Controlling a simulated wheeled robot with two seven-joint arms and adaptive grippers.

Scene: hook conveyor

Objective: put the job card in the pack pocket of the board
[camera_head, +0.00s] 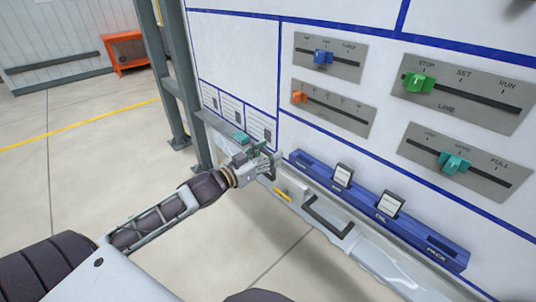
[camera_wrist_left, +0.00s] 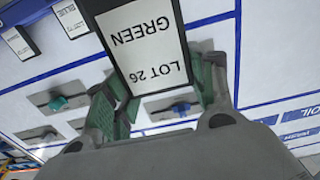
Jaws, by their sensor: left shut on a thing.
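The job card (camera_wrist_left: 147,45) is white with a dark border and reads "LOT 26 GREEN", upside down in the left wrist view. My left gripper (camera_wrist_left: 158,100) is shut on it, with a green finger on each side of its lower end. In the head view my left gripper (camera_head: 268,160) is in front of the board (camera_head: 240,60), left of the blue pocket rail (camera_head: 365,207); the card is hard to make out there. The pack pocket (camera_head: 437,252) is at the rail's right end and shows no card. My right gripper is not in view.
Two cards stand in other rail pockets, one on the left (camera_head: 343,175) and one in the middle (camera_head: 390,205). A dark handle (camera_head: 328,216) sticks out below the rail. Slider panels (camera_head: 470,92) are above. A ledge (camera_head: 217,124) with a teal item is left of the gripper.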

